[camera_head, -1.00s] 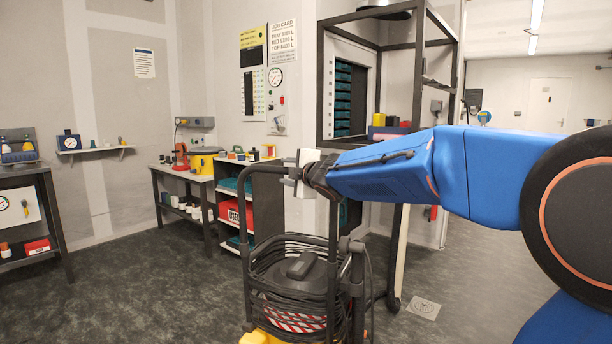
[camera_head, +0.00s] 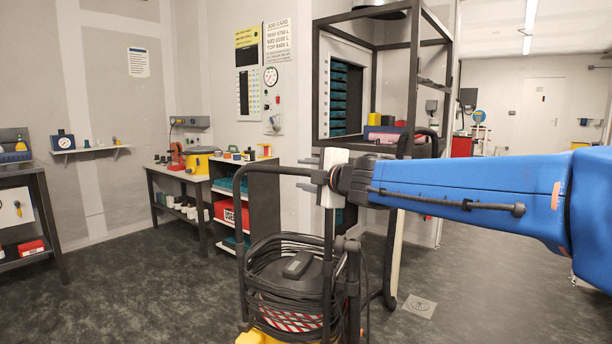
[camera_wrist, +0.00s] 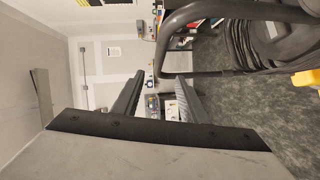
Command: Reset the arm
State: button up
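My blue arm reaches in from the right in the head view, with my gripper (camera_head: 314,173) at its left end, beside the black handle of a cart. In the wrist view my gripper (camera_wrist: 158,92) shows two dark fingers set apart with a clear gap. Nothing is held between them. The cart's handle (camera_wrist: 205,73) passes close to the fingertips in that view; I cannot tell whether it touches.
The cart carries a drum with coiled black hose (camera_head: 290,290). A dark-framed hood (camera_head: 412,80) stands behind my arm. A workbench (camera_head: 180,176) and a shelf unit (camera_head: 262,205) stand left of centre. The floor (camera_head: 150,290) at front left is clear.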

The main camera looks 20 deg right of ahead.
jog(key=shift+s, duration=0.1)
jog(key=s+d+f+m+g+h, duration=0.4)
jog(key=s+d+f+m+h, duration=0.3)
jog(key=s+d+f+m, duration=0.6)
jog(key=s+a+f+m+g+y, duration=0.1)
jog(key=s+a+f+m+g, duration=0.2)
jog(key=s+f, duration=0.6)
jog(key=s+a+f+m+g+y, duration=0.2)
jog(key=s+a+f+m+g, duration=0.1)
jog(key=s+f, duration=0.6)
jog(key=s+g, duration=0.1)
jog(key=s, duration=0.3)
jog(key=shift+s+a+f, duration=0.15)
jog(key=shift+s+f, duration=0.1)
jog(key=shift+s, duration=0.15)
